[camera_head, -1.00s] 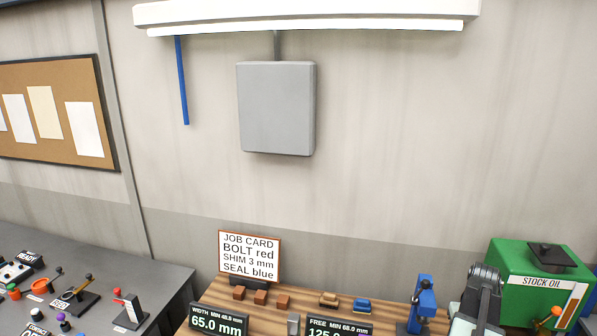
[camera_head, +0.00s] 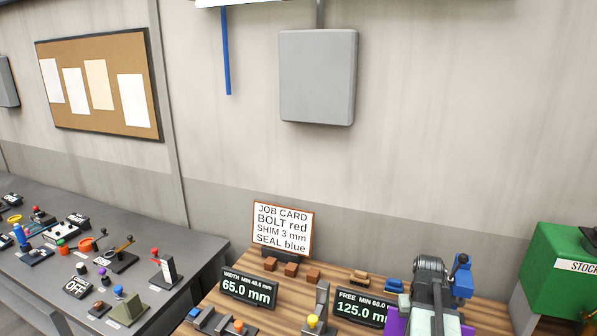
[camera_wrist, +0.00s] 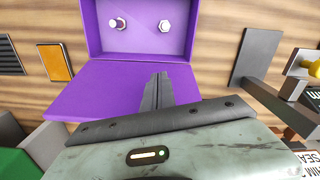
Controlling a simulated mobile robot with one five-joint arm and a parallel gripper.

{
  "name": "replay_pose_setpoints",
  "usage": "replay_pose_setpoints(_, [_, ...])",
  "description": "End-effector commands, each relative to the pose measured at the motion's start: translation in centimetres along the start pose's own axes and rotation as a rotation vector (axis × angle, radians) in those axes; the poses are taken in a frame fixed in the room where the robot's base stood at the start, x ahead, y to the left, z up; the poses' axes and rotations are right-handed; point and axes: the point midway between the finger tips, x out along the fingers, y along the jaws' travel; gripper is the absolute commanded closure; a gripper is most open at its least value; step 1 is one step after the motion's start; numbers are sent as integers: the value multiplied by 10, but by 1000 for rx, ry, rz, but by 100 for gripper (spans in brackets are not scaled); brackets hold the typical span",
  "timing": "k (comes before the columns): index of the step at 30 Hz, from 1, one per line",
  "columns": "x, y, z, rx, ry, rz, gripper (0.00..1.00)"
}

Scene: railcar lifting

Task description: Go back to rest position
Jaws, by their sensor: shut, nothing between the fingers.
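My gripper is shut and empty; in the wrist view its dark fingers (camera_wrist: 163,92) are together over a purple open box (camera_wrist: 105,92). In the head view my arm stands at the lower right of the wooden bench, and its fingertips cannot be made out there. A purple part (camera_head: 397,322) shows beside the arm.
A job card (camera_head: 283,228) stands on the wooden bench, with displays reading 65.0 mm (camera_head: 247,290) and 125.0 mm (camera_head: 362,311). A green stock oil box (camera_head: 558,262) is at the right. A grey table (camera_head: 205,262) with several levers is at the left.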

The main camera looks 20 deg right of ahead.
Motion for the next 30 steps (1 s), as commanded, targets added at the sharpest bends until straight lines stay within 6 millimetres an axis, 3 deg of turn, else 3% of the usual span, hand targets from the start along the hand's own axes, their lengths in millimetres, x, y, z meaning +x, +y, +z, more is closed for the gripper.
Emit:
replay_pose_setpoints(1, [35,-42,0,-50,0,0,100])
replay_pose_setpoints(6, [97,-177,16,-205,0,0,100])
replay_pose_setpoints(9, [126,-243,37,-284,0,0,100])
replay_pose_setpoints(12, [143,-288,56,-340,0,0,100])
replay_pose_setpoints(15, [150,-315,70,-371,0,0,100])
replay_pose_setpoints(17, [150,-322,73,-378,0,0,100])
replay_pose_setpoints(30, [147,-323,73,-378,0,0,100])
